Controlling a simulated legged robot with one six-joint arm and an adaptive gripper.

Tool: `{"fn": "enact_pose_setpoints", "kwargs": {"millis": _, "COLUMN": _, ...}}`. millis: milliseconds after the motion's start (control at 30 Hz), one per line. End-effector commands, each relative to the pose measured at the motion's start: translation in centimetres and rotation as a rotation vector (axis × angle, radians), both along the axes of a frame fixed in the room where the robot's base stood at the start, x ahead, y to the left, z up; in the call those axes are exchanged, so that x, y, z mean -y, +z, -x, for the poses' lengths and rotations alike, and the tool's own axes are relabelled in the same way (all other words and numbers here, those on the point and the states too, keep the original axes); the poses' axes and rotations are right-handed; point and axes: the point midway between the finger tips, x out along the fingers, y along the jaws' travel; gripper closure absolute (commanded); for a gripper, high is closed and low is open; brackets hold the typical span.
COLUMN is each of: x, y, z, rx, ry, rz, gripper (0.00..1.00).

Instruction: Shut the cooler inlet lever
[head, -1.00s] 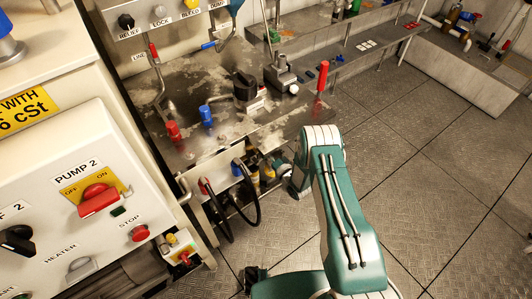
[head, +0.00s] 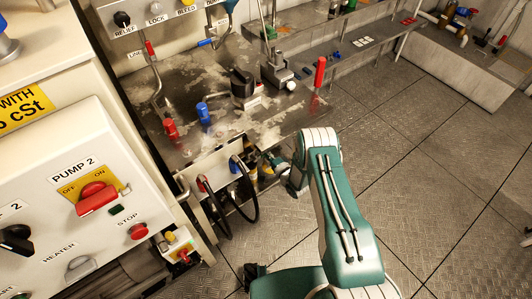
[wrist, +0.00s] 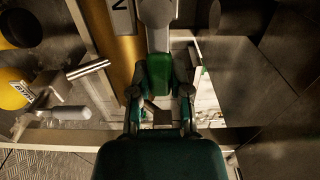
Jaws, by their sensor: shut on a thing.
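My gripper (wrist: 160,90) shows in the wrist view with its two fingers on either side of a green handle (wrist: 158,72). It is shut on this handle. The handle joins a pale grey part (wrist: 157,12) at the top of the view, beside a yellow pipe (wrist: 122,48) with a partly cut-off label. I cannot read from the label whether this is the cooler inlet lever. In the head view my green arm reaches beside the steel bench, and the gripper is mostly hidden there.
A second lever with a grey handle (wrist: 48,112) and a yellow body (wrist: 12,90) stands close at left. A frame bar (wrist: 60,138) runs below it. In the head view, black hoses (head: 246,190) hang below the bench (head: 225,65). The floor (head: 430,150) at right is clear.

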Motion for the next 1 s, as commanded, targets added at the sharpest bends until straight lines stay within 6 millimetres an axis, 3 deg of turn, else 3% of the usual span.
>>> {"fn": "enact_pose_setpoints", "kwargs": {"millis": 133, "x": 0.3, "y": 0.1, "z": -0.3, "rx": 0.002, "ry": -0.01, "rz": 0.002, "gripper": 1.0}}
{"fn": "enact_pose_setpoints", "kwargs": {"millis": 167, "x": 0.3, "y": 0.1, "z": -0.3, "rx": 0.002, "ry": -0.01, "rz": 0.002, "gripper": 0.71}}
{"fn": "enact_pose_setpoints", "kwargs": {"millis": 233, "x": 0.3, "y": 0.1, "z": -0.3, "rx": 0.002, "ry": -0.01, "rz": 0.002, "gripper": 0.4}}
{"fn": "enact_pose_setpoints", "kwargs": {"millis": 667, "x": 0.3, "y": 0.0, "z": 0.2, "rx": -0.001, "ry": -0.004, "rz": 0.002, "gripper": 0.4}}
{"fn": "enact_pose_setpoints", "kwargs": {"millis": 1000, "x": 3.8, "y": 0.0, "z": 5.2, "rx": -0.003, "ry": -0.008, "rz": 0.0, "gripper": 0.4}}
